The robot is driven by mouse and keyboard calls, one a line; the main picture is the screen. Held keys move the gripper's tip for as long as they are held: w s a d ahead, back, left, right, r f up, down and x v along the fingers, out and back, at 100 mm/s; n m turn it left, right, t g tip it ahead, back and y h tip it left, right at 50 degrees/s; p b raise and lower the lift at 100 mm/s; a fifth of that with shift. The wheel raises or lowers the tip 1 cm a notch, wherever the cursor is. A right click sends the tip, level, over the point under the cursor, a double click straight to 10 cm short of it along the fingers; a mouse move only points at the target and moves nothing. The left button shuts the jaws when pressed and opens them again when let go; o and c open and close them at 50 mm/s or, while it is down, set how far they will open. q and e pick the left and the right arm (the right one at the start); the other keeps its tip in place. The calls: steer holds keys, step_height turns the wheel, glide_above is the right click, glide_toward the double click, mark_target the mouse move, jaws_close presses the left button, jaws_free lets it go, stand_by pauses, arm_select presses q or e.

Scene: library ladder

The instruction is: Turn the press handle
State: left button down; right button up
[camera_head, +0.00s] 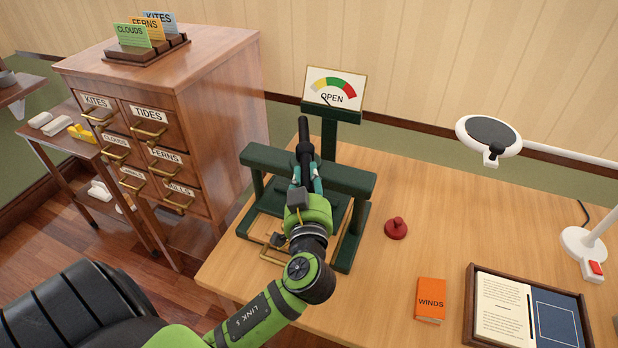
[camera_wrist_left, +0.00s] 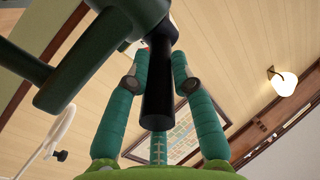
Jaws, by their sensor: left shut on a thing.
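The green press (camera_head: 358,178) stands on the wooden desk, with a gauge sign (camera_head: 336,90) reading OPEN behind it. Its black handle (camera_head: 304,135) rises above the crossbar. My left gripper (camera_head: 306,168) is at the lower part of the handle, in front of the crossbar, and is shut on it. In the left wrist view the black handle (camera_wrist_left: 158,95) lies between the two teal fingers, and a green press bar (camera_wrist_left: 62,70) is at upper left. My arm hides part of the press base. My right gripper is not in view.
A red knob-like stamp (camera_head: 396,229), an orange WINDS book (camera_head: 430,300) and a framed tray (camera_head: 470,300) lie to the right. A lamp (camera_head: 489,136) overhangs the desk. A card cabinet (camera_head: 185,85) stands to the left. The desk between press and lamp is clear.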

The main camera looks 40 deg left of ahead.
arm_select(q)
steer(key=shift+a+r, duration=0.15)
steer(key=shift+r, duration=0.35)
steer(key=c, duration=1.3)
jaws_free()
steer(key=shift+c, duration=0.2)
steer(key=shift+a+f, duration=0.1)
steer(key=shift+f, duration=0.05)
steer(key=shift+f, duration=0.2)
steer(key=shift+s+d, duration=0.1)
steer(key=shift+d, duration=0.1)
steer(key=v, duration=1.1)
steer(key=shift+s+d, duration=0.25)
steer(key=shift+s, duration=0.05)
